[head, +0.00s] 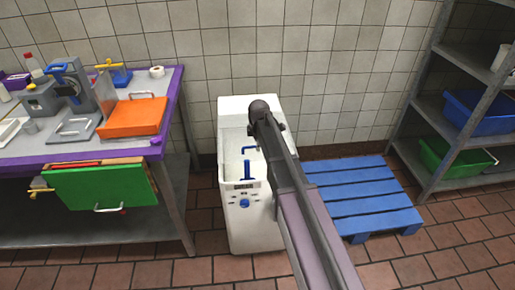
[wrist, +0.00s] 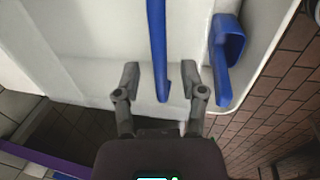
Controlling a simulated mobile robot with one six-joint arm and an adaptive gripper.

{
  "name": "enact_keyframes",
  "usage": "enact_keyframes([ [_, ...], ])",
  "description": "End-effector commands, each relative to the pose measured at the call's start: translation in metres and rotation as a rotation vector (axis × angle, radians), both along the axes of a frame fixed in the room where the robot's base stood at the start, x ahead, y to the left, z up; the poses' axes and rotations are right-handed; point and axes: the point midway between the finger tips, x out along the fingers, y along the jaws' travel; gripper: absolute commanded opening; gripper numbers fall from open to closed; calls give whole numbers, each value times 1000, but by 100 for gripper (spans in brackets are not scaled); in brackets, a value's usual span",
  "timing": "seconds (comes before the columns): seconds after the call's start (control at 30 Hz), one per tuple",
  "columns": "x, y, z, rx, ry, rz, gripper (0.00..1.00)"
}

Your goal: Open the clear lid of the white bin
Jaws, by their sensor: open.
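The white bin (head: 252,238) stands on the floor against the tiled wall, with a blue knob on its front. A blue bar (head: 262,149) shows near its top, partly behind my arm. I cannot make out the clear lid's edges. In the wrist view, my gripper (wrist: 162,75) is open over the white bin (wrist: 95,68). A long blue bar (wrist: 157,40) runs between its two fingers, with gaps on both sides. In the head view my gripper is hidden behind my arm.
A blue part (wrist: 227,45) sits just right of the fingers. Left of the bin is a steel table with a purple edge (head: 172,100) and a green board (head: 98,188). A blue pallet (head: 360,190) lies at right, before a grey shelf (head: 425,105). The floor in front is clear.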

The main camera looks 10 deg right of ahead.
Motion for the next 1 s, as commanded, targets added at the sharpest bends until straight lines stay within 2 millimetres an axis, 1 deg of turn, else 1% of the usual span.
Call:
enact_keyframes([
  [0.03, 1, 0, -4, 0, 0, 0, 53],
  [0.1, 1, 0, -6, 0, 0, 0, 53],
  [0.53, 1, 0, -7, 0, 0, 0, 53],
  [0.57, 1, 0, -7, 0, 0, 0, 44],
  [0.6, 1, 0, -7, 0, 0, 0, 32],
  [0.67, 1, 0, -7, 0, 0, 0, 15],
  [0.7, 1, 0, -7, 0, 0, 0, 3],
  [0.73, 1, 0, -7, 0, 0, 0, 0],
  [1.0, 4, 0, -7, 0, 0, 0, 0],
])
